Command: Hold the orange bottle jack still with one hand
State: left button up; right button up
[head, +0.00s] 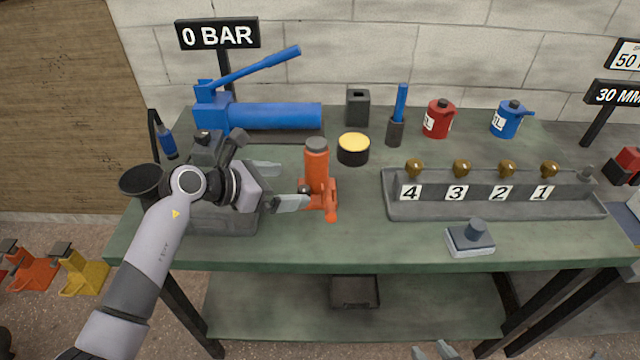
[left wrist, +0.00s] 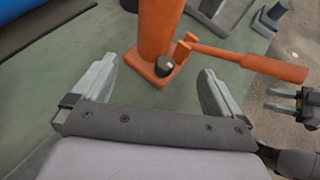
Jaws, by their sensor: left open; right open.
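The orange bottle jack (head: 317,165) stands upright on the green bench, with a grey cap on top and a square orange base. My left gripper (head: 280,186) is open just left of the jack, its fingers pointing at it. In the left wrist view the jack (left wrist: 153,32) rises ahead, between the lines of the two open fingers (left wrist: 155,88); I see no finger contact. An orange lever (left wrist: 250,60) sticks out from its base. My right gripper (head: 435,352) is open at the bottom edge, low in front of the bench and mostly cut off.
A blue hand pump (head: 270,116) lies behind the jack, and a black tin with a yellow top (head: 353,148) stands close behind right. A grey valve block (head: 490,205) with numbered brown knobs is further right. Bench top (head: 370,240) in front of the jack is clear.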

aim_at(302, 185)
pick_arm(q)
jog(key=b+x, duration=0.5)
jog(key=x, duration=0.2)
jog(key=shift+f, duration=0.15)
jog(key=shift+w+d, duration=0.2)
jog(key=shift+d, duration=0.1)
jog(key=shift+c, duration=0.4)
jog(key=c, duration=0.6)
jog(key=shift+o, duration=0.2)
jog(key=shift+f, duration=0.1)
jog(key=shift+a, duration=0.1)
